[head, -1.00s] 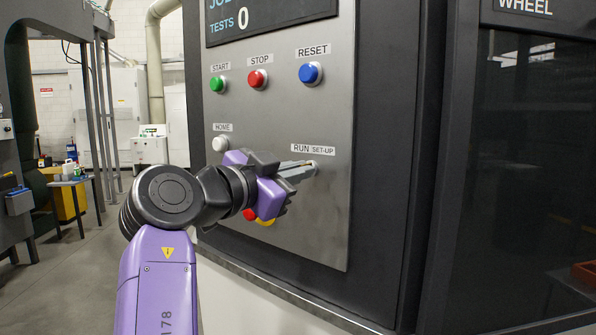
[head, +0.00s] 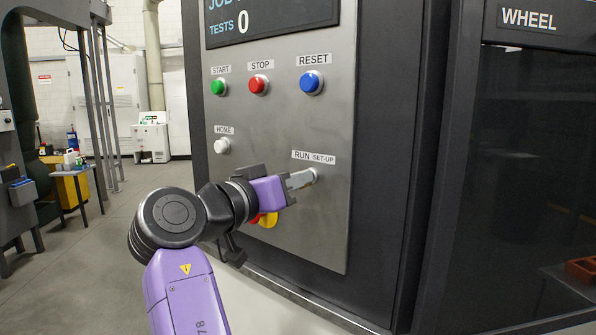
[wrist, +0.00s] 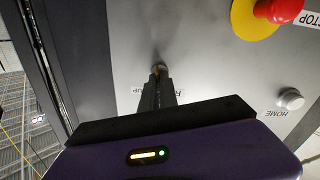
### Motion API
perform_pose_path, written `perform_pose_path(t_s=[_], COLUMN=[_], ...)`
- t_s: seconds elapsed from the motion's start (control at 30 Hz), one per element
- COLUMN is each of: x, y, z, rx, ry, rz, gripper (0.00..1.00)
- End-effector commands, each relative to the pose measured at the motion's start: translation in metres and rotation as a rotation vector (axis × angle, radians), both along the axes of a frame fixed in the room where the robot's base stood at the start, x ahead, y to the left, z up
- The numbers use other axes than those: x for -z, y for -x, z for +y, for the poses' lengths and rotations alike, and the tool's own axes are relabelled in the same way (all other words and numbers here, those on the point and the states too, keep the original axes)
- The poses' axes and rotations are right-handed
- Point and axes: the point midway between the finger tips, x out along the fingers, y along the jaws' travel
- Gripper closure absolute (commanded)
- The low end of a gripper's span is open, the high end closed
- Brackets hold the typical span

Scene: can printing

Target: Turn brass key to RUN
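The brass key (wrist: 158,69) shows only as a small brassy bit at my fingertips in the wrist view; the rest is hidden between the fingers, so I cannot read which way it points. Its round lock (head: 314,175) sits in the steel panel (head: 300,230), under the RUN (head: 301,155) and SET-UP (head: 323,159) labels. My gripper (head: 304,180) reaches the lock from the left, its fingers close together on the key. The wrist view shows the same narrow finger pair (wrist: 158,92), with the labels upside down and mostly covered.
Green START (head: 219,87), red STOP (head: 259,84) and blue RESET (head: 312,82) buttons sit above. The white HOME button (head: 222,146) is at left. A red emergency stop on a yellow base (wrist: 256,17) lies close below my gripper.

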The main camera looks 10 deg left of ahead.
Motion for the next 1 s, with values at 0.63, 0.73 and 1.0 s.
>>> perform_pose_path(t_s=[0.63, 0.73, 1.0], x=[-0.0002, 0.0, -0.0003], y=[-0.0001, -0.0001, -0.0002], z=[0.0016, 0.0018, 0.0019], rx=[-0.001, -0.002, -0.003], ry=[0.201, 0.203, 0.203], rz=[0.11, 0.111, 0.11], gripper=[1.0, 1.0, 0.92])
